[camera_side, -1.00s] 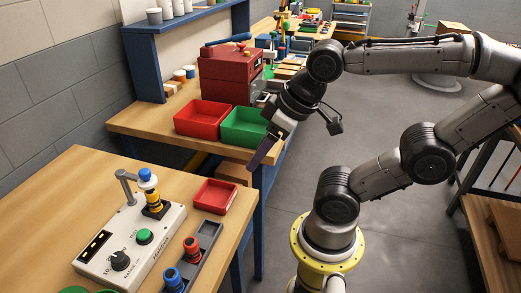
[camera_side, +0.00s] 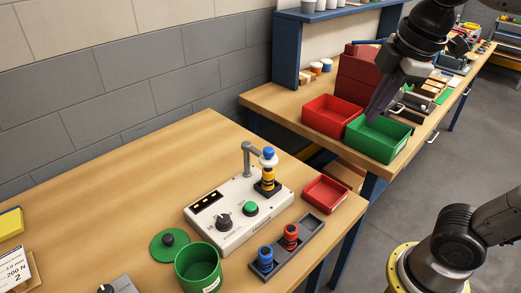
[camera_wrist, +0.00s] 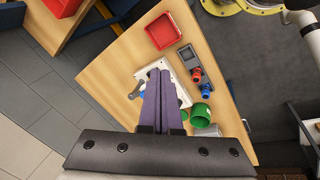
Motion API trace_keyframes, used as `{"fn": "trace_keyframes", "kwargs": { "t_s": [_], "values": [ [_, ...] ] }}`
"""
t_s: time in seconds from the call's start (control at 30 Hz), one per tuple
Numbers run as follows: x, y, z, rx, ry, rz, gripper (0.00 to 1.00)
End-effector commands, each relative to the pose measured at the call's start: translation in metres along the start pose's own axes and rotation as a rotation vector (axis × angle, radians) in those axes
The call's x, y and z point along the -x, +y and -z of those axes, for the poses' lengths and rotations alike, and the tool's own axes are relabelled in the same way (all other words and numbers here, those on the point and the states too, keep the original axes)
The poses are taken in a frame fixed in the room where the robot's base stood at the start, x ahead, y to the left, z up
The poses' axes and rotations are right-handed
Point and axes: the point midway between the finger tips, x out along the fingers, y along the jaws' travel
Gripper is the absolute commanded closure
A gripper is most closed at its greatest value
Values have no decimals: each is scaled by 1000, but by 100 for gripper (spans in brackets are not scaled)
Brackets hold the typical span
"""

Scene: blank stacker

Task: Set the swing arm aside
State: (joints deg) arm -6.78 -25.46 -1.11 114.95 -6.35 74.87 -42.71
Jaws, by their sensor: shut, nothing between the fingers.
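The grey swing arm (camera_side: 249,150) rises from the back of the white test device (camera_side: 206,213) and bends toward the stack. Its end meets a white piece with a blue knob (camera_side: 269,152), above a yellow-and-black stack (camera_side: 267,178). I cannot tell whether the arm end touches the stack. In the wrist view, part of the swing arm (camera_wrist: 135,92) shows left of my fingers, which cover much of the device. My gripper (camera_side: 374,116) is shut and empty, well apart from the swing arm. In the side view its dark fingers appear in front of the bins.
A red tray (camera_side: 325,194) and a grey rack (camera_side: 288,246) with red and blue plugs lie right of the device. A green cup (camera_side: 198,268) and green lid (camera_side: 170,246) are in front. Red (camera_side: 332,116) and green (camera_side: 378,138) bins stand behind. The table's left side is mostly clear.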

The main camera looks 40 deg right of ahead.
Motion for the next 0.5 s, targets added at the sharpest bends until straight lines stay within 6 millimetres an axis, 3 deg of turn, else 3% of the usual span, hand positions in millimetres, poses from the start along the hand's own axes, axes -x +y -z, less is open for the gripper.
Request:
{"fn": "trace_keyframes", "kwargs": {
  "t_s": [0.1,0.23,0.37,0.5],
  "values": [
    [8,22,40,226,-55,42,100],
    [8,37,86,447,-107,87,100],
    [-3,42,136,631,-153,130,100],
    [-25,33,187,761,-193,165,100]
  ]
}}
